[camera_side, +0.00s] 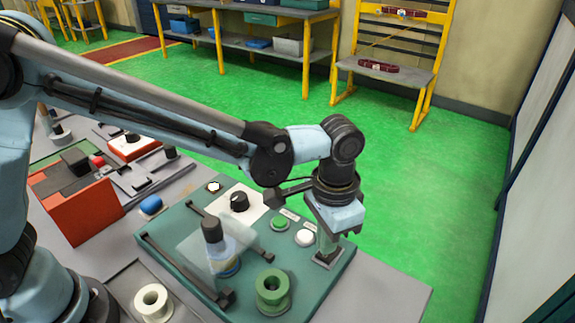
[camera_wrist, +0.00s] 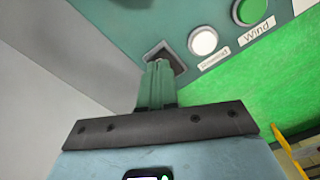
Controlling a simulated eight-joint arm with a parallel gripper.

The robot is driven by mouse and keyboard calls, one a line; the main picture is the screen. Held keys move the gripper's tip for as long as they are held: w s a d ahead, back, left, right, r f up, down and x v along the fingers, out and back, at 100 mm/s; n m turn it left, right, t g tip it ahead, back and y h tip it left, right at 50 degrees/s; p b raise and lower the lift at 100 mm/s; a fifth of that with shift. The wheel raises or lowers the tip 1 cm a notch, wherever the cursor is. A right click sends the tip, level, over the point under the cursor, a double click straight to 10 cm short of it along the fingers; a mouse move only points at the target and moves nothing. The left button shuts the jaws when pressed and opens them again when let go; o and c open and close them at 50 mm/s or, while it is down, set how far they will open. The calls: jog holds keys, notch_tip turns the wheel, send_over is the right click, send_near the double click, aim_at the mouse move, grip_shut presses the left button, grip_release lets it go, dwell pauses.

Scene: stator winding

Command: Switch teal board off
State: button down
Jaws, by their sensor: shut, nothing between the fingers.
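The teal board (camera_side: 178,232) lies on the grey bench and carries several controls. A dark square switch (camera_side: 328,259) sits at its right corner, and it also shows in the wrist view (camera_wrist: 177,59). My gripper (camera_side: 329,247) points down at this switch with its fingers shut and empty. In the wrist view the fingertips (camera_wrist: 158,66) overlap the switch and hide part of it; I cannot tell whether they touch it. A white button (camera_side: 305,237) and a green button (camera_side: 280,223) labelled "Wind" are beside the switch. The switch's position is hidden.
A black knob (camera_side: 239,201) on a white plate, a clear shield over a winding post (camera_side: 212,230) and a green spool (camera_side: 272,290) stand on the board. A cream spool (camera_side: 153,302) and a red-orange box (camera_side: 75,208) are to the left.

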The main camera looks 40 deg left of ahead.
jog(key=shift+f, duration=0.95)
dwell(0.5)
jog(key=shift+r, duration=3.55)
jog(key=shift+a, duration=0.15)
jog(key=s+a+r+n+t, duration=0.1)
jog(key=s+a+n+t, duration=0.2)
jog(key=a, duration=0.9)
jog(key=s+a+r+n+t, duration=0.1)
jog(key=s+a+n+t, duration=0.2)
jog(key=a, duration=1)
jog(key=shift+s+r+t, duration=0.35)
jog(key=shift+s+t, duration=0.05)
jog(key=shift+t, duration=0.2)
